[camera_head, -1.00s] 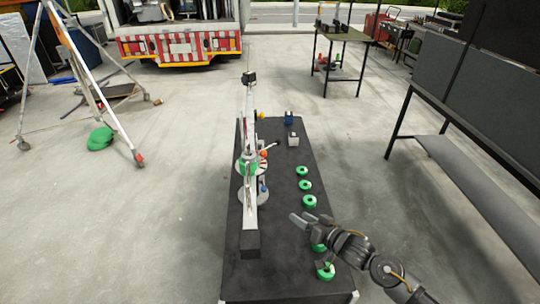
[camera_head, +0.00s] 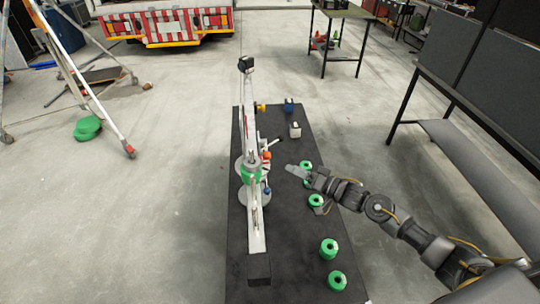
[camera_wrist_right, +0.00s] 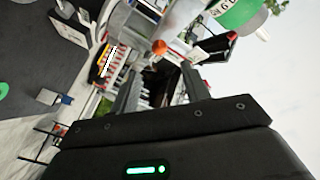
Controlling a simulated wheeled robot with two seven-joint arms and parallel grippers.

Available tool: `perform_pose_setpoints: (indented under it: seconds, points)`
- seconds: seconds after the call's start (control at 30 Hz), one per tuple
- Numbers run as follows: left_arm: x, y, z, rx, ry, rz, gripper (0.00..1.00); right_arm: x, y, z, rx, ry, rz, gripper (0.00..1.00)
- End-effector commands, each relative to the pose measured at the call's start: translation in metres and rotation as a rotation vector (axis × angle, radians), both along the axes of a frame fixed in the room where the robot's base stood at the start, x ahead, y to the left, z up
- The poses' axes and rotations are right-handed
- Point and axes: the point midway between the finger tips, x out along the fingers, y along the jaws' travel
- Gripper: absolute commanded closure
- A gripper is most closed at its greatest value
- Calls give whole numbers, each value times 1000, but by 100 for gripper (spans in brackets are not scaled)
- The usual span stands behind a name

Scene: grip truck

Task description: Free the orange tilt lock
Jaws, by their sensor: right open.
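The orange tilt lock, a small round orange knob (camera_head: 267,156), sits on the right side of a pale long-armed rig near its green-banded middle (camera_head: 251,173). It also shows in the right wrist view as an orange ball (camera_wrist_right: 158,47), beyond the fingers. My right gripper (camera_head: 305,188) is open and empty, to the right of the knob and apart from it, above the dark table. Its two dark fingers show in the right wrist view (camera_wrist_right: 162,88), with a gap between them. My left gripper is in neither view.
The rig stands on a long black table (camera_head: 290,225), its arm running lengthwise. Several green rings (camera_head: 328,249) lie along the table's right side. A grey block (camera_head: 295,130) and a blue item (camera_head: 289,105) stand at the far end. A blue knob (camera_head: 267,190) is nearer than the orange one.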

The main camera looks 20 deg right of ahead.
Motion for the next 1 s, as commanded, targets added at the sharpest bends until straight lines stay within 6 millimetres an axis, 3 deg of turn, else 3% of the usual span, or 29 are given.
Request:
perform_pose_setpoints:
  seconds: [0.23, 0.5, 0.7, 1.0]
  points:
    - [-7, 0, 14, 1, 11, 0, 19, 33, 25, 4, 2, -1, -3, 54]
    - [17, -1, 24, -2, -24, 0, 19, 67, 53, 2, 0, 1, -2, 54]
    - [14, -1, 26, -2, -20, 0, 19, 78, 63, 1, -2, 0, 0, 54]
    - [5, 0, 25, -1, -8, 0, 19, 79, 64, 0, -1, 0, 1, 55]
